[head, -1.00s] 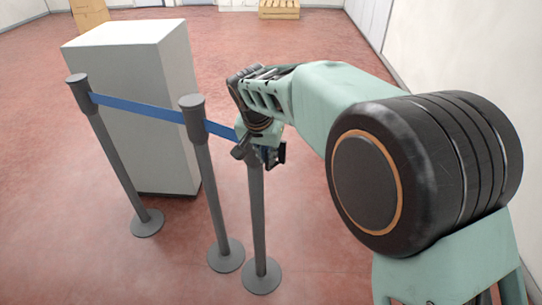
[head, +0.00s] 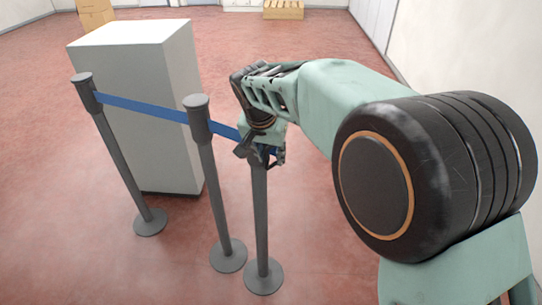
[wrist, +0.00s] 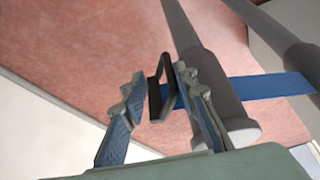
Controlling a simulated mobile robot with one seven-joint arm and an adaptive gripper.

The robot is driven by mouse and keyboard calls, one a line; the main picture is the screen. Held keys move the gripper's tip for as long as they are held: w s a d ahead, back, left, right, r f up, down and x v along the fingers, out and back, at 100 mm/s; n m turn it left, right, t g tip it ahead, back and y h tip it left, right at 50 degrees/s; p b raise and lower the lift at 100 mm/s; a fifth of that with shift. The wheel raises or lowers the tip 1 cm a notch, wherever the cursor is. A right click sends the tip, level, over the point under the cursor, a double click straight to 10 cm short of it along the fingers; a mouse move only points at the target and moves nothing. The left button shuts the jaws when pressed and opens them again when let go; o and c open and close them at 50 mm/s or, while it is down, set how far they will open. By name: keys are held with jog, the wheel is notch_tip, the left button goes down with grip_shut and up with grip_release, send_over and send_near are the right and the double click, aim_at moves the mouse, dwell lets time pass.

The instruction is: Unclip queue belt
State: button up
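Three grey posts stand on the floor in the head view: a left post (head: 120,155), a middle post (head: 215,190) and a right post (head: 260,225). A blue belt (head: 150,108) runs from the left post past the middle post towards the right one. My gripper (head: 275,157) is at the top of the right post and hides its head. In the wrist view my gripper (wrist: 163,85) has its fingers apart, with a black clip (wrist: 154,98) between them, nearer the right finger. The belt (wrist: 270,87) shows beyond the right finger, by a post (wrist: 207,70). I cannot tell whether the fingers touch the clip.
A large pale box-shaped block (head: 150,110) stands behind the posts. A wooden pallet (head: 284,10) and a cardboard box (head: 97,14) are at the far back. The red floor in front of the left post is clear.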

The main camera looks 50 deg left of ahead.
jog(key=v, duration=1.1)
jog(key=shift+r, duration=0.15)
jog(key=shift+w+d, duration=0.1)
jog(key=shift+d, duration=0.05)
